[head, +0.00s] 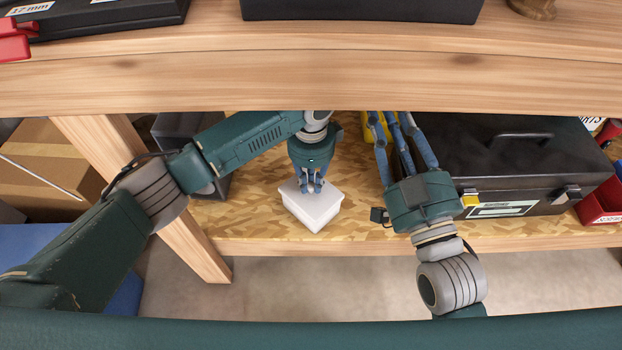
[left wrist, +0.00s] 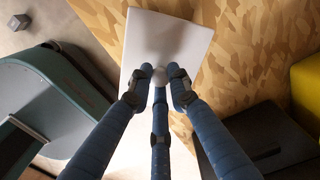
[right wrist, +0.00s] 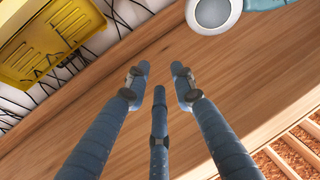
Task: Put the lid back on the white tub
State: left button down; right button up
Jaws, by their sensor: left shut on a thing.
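The white tub (head: 315,217) sits on the patterned lower shelf, under the workbench edge. Its white lid (head: 328,198) is over the top of the tub; I cannot tell whether it is fully seated. My left gripper (head: 311,189) reaches down onto the lid and is shut on its small round knob (left wrist: 163,76). In the left wrist view the lid's flat top (left wrist: 185,35) spreads out behind the fingers, which hide part of it. My right gripper (head: 387,119) is open and empty, to the right of the tub, with its spread fingers (right wrist: 158,82) clear of things.
A black toolbox (head: 515,165) stands right of the right gripper, with a red bin (head: 603,205) at its far side. A yellow bin (head: 376,132) is behind the right fingers. The wooden bench edge (head: 300,82) overhangs the shelf. A bench leg (head: 200,248) stands left.

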jog(key=shift+f, duration=0.1)
dwell(0.5)
jog(key=shift+w+f, duration=0.1)
jog(key=shift+f, duration=0.15)
jog(key=shift+f, duration=0.1)
jog(key=shift+f+g, duration=0.3)
jog(key=shift+g, duration=0.1)
jog(key=shift+w+d+f+g+p, duration=0.15)
jog(key=shift+f+g+p, duration=0.2)
jog(key=shift+f, duration=0.5)
jog(key=shift+f, duration=0.25)
jog(key=shift+f+g+h, duration=0.2)
jog(key=shift+g+h, duration=0.05)
jog(key=shift+h, duration=0.05)
jog(key=shift+d+f, duration=0.1)
jog(key=shift+f, duration=0.15)
